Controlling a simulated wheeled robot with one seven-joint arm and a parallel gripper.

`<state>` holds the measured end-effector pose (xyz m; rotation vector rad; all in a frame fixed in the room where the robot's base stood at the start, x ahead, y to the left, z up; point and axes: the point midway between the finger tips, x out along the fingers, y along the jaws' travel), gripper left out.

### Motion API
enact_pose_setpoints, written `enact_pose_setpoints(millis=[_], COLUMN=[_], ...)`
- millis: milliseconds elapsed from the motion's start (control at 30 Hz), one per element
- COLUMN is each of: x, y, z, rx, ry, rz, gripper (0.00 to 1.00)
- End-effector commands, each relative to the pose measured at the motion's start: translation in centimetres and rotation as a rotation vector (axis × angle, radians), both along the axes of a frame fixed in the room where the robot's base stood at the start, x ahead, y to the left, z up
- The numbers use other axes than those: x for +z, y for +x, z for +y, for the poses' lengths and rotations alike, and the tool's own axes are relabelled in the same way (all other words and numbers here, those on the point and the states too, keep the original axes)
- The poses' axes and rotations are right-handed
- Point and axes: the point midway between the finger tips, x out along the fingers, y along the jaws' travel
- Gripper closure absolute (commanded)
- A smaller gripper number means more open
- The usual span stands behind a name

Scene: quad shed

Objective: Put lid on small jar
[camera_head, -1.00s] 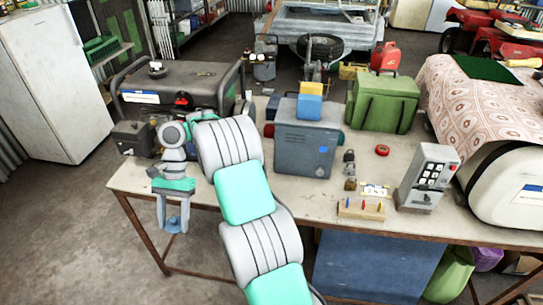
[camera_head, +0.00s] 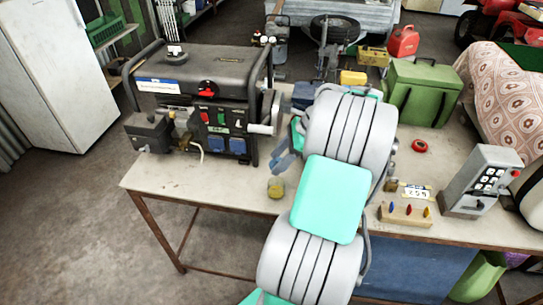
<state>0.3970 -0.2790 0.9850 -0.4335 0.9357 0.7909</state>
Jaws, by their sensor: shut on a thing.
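A small yellowish jar (camera_head: 276,187) stands upright on the workbench near its front edge, just left of my arm. My gripper (camera_head: 283,152) shows as blue-grey fingers above and behind the jar, apart from it in the picture. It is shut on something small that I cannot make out. My arm hides part of the gripper and the bench behind it. I cannot pick out the lid in this view.
A dark generator (camera_head: 205,90) stands to the left on the workbench (camera_head: 180,180). To the right are a wooden block with coloured pegs (camera_head: 404,214), a red tape roll (camera_head: 420,146), a grey keypad box (camera_head: 482,180) and a green box (camera_head: 420,90). Bare bench lies left of the jar.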

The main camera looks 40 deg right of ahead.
Motion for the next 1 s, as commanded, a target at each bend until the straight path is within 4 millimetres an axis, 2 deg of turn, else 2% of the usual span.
enact_pose_setpoints(millis=[200, 733, 1000], x=[-1.7, -5.6, -6.3], y=[0.4, 0.3, 0.3], z=[0.6, 0.4, 0.4], rx=[0.016, 0.013, 0.013], ry=[-0.001, 0.002, 0.0], rz=[-0.001, 0.0, 0.0], gripper=[0.86, 0.86, 0.86])
